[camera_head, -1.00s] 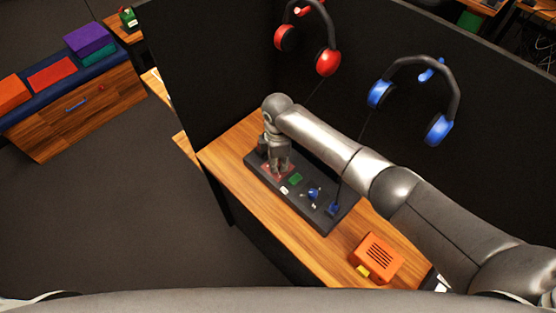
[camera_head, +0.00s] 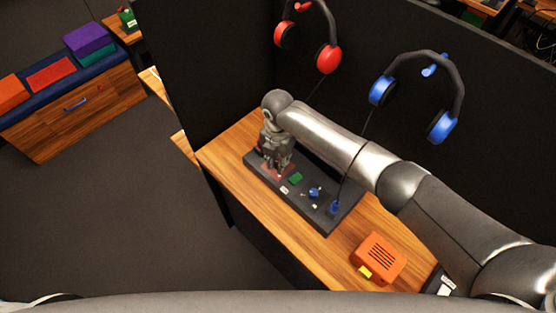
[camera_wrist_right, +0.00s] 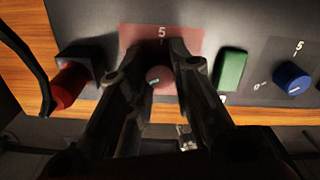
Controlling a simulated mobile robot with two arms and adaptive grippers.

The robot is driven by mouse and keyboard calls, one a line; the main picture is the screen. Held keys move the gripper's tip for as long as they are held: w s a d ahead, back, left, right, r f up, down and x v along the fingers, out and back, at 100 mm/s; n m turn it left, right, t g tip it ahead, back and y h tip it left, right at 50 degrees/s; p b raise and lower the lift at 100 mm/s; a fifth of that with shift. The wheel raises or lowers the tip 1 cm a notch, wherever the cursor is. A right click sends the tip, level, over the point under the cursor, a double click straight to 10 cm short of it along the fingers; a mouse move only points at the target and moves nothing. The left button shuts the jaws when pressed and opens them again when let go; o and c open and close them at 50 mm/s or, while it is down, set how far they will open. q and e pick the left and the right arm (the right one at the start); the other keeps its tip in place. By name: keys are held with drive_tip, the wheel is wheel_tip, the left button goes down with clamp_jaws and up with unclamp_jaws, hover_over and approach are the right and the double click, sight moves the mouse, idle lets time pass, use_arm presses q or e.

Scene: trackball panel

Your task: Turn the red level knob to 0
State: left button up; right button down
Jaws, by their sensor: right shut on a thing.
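The red level knob (camera_wrist_right: 160,75) stands on a red patch (camera_wrist_right: 190,36) of the dark panel (camera_head: 327,219). In the right wrist view it sits between the fingertips of my right gripper (camera_wrist_right: 161,62), which is shut on it. A pale mark shows on the knob, and a "5" is printed above it. The other scale marks are hidden by the fingers. In the head view my right gripper (camera_head: 276,172) reaches down at the panel's far left end and hides the knob. My left gripper is not in view.
Beside the knob are a green block (camera_wrist_right: 231,69) and a blue knob (camera_wrist_right: 291,78) with its own scale. A red plug-like part (camera_wrist_right: 70,86) is on the other side. An orange box (camera_head: 378,258) sits on the wooden desk; headphones (camera_head: 418,85) hang on the dark partition.

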sight(278, 162)
drive_tip(key=shift+n, duration=0.7)
drive_tip(key=shift+r, duration=0.1)
drive_tip(key=c, duration=1.3)
unclamp_jaws()
drive_tip(key=shift+o, duration=0.2)
wheel_tip(278, 162, up, 12)
